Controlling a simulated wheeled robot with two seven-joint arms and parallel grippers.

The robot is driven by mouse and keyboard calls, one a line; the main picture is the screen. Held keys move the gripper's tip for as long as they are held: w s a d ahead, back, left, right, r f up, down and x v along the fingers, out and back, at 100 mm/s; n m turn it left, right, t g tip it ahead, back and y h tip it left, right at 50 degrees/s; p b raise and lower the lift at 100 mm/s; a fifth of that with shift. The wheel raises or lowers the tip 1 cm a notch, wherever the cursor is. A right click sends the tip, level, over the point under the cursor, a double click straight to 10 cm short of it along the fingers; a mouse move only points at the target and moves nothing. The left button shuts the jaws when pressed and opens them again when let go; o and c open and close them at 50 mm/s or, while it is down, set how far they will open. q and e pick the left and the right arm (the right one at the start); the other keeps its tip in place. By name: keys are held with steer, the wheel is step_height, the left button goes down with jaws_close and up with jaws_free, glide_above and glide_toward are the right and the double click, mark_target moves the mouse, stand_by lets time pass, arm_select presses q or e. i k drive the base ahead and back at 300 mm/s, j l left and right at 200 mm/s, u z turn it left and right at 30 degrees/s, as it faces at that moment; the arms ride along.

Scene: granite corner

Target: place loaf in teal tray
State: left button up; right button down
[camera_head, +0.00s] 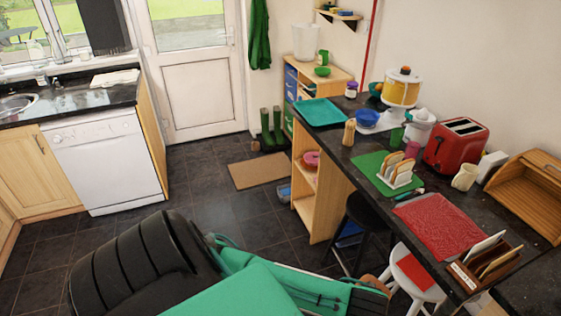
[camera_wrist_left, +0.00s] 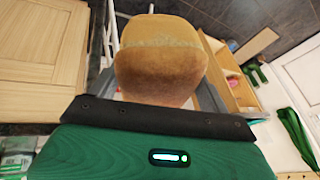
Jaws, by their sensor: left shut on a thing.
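The brown loaf (camera_wrist_left: 160,55) fills the upper middle of the left wrist view. My left gripper (camera_wrist_left: 158,88) is shut on it, with a grey finger showing at each side. In the head view my green and black left arm crosses the bottom, and a small brown patch at its far end may be part of the loaf. The teal tray (camera_head: 321,112) lies flat on the far left end of the dark counter and looks empty. It stands well beyond my left arm. My right gripper is not in view.
On the counter (camera_head: 342,150) are a blue bowl (camera_head: 367,117), a wooden pepper mill (camera_head: 349,132), a green mat (camera_head: 372,172) with a toast rack, a red toaster (camera_head: 456,146) and a red mat (camera_head: 440,222). Stools (camera_head: 412,270) stand below its edge. The floor to the left is open.

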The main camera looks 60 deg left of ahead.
mark_target(324, 118)
steer(key=i+j+u, duration=0.35)
steer(key=j, duration=0.15)
steer(key=i+j+u, duration=0.65)
steer(key=j, duration=0.1)
